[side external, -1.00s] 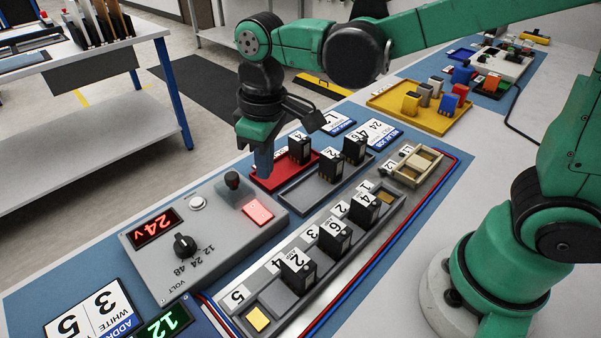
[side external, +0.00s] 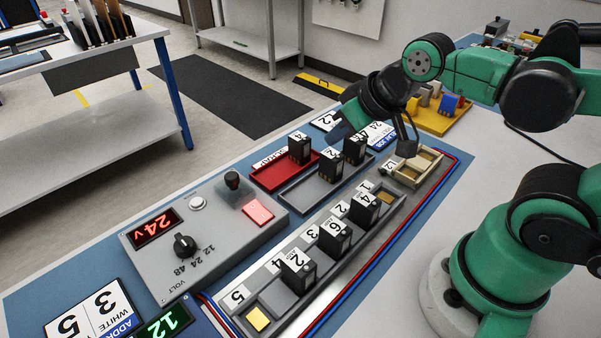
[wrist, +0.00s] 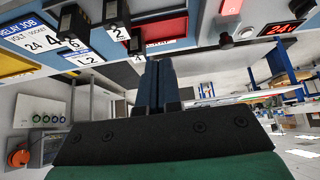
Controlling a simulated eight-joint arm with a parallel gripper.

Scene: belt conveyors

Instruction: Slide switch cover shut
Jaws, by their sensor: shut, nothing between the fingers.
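My gripper (side external: 341,128) is shut and empty, its blue-grey fingers tilted down and left above the back of the bench. In the wrist view the closed fingers (wrist: 157,72) point toward the red tray. The beige frame (side external: 429,157) with a sliding-looking insert lies at the right end of the bench, partly hidden by my wrist; the fingers are apart from it. A grey control box (side external: 150,262) carries a black switch knob (side external: 232,180) beside a smoky, see-through plate (side external: 236,195). I cannot tell which of these parts is the switch cover, or whether it is shut.
A red tray (side external: 268,177) and a grey tray (side external: 297,197) hold black numbered blocks. A long rack (side external: 270,298) with more blocks lies in front. A yellow tray (side external: 432,122) is behind my wrist. Red and blue cables run along the bench's near side.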

